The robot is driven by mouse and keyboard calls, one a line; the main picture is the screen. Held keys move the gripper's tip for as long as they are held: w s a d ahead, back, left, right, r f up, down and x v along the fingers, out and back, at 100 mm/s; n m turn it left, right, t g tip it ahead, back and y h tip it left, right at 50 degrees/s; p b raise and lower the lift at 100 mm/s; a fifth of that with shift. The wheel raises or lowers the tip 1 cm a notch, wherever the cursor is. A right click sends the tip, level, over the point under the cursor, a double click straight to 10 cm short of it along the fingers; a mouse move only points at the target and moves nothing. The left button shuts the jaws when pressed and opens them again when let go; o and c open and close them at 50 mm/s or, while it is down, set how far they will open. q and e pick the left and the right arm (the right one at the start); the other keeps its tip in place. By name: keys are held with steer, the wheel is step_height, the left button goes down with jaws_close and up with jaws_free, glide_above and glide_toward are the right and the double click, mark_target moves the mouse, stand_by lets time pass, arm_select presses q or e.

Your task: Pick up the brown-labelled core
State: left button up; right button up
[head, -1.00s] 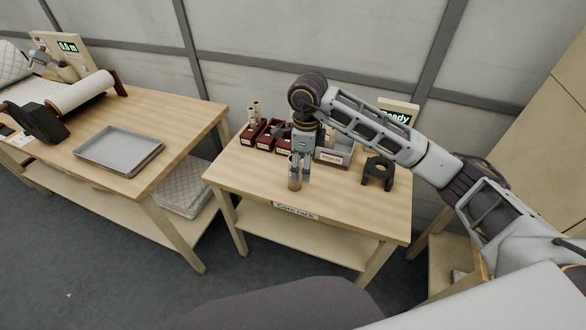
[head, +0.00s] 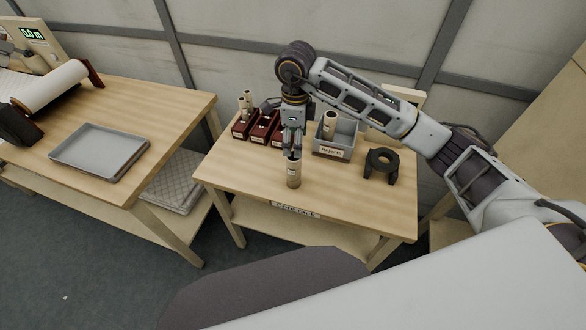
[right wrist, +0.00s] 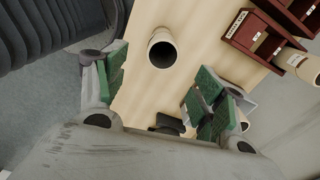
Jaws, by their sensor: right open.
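A tan cardboard core (head: 294,174) stands upright on the small table, near its front edge. Its label colour is too small to tell. My right gripper (head: 291,149) is just above its top, empty. In the right wrist view the core (right wrist: 162,50) shows its dark open end, beyond the fingertips and apart from them. The green-padded fingers of the right gripper (right wrist: 160,92) are spread wide. Other cores stand in the dark red bins (head: 240,128) at the back left, and one core (head: 329,124) stands in the grey labelled box (head: 331,152). My left gripper is out of view.
A black stand (head: 381,165) is on the table's right side. The table front (head: 250,190) is clear around the core. A bigger table at left holds a grey tray (head: 100,152) and a white roll (head: 52,88). A wall stands close behind.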

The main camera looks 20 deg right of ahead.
mark_target(295, 159)
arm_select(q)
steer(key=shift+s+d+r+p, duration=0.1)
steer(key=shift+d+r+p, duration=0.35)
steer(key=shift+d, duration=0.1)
arm_select(e)
steer(key=shift+f, duration=4.3)
steer(key=shift+f, duration=0.1)
steer(key=shift+w+a+f+p, duration=0.1)
steer(key=shift+f+p, duration=0.2)
steer(key=shift+f, duration=0.65)
steer(key=shift+w+a+f+p, duration=0.1)
steer(key=shift+f+p, duration=0.2)
steer(key=shift+f, duration=0.6)
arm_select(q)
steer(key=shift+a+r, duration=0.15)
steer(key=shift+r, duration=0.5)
arm_select(e)
steer(key=shift+d+f, duration=0.1)
steer(key=shift+f, duration=0.55)
steer(key=c, duration=1.1)
